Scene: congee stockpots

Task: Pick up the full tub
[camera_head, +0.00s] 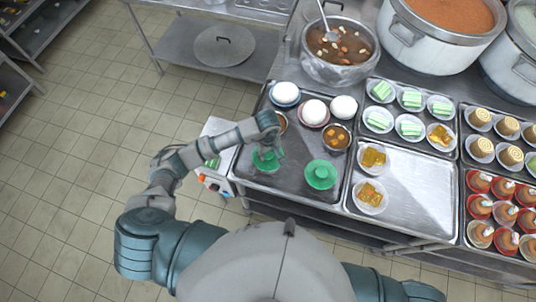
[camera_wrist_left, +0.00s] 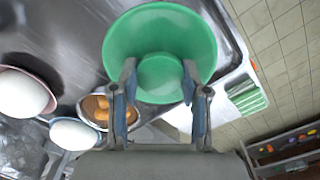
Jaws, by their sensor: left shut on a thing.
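My left gripper (camera_head: 266,152) reaches down over the left part of a dark tray at the counter's near left. Its fingers are closed on a green tub (camera_head: 262,163). In the left wrist view the green tub (camera_wrist_left: 160,28) is large, with a wide round rim and a smaller round middle, and the fingertips (camera_wrist_left: 159,76) are on either side of that middle. I cannot tell what the tub holds, or whether it is clear of the tray. A second green tub (camera_head: 320,174) of like shape stands to the right on the same tray. My right gripper is out of view.
The dark tray (camera_head: 290,183) also bears white buns (camera_head: 314,111) and a bowl of brown cubes (camera_head: 336,137). A tray (camera_head: 408,195) with yellow desserts lies to the right. A stockpot of soup (camera_head: 340,48) stands behind. Tiled floor is free at left.

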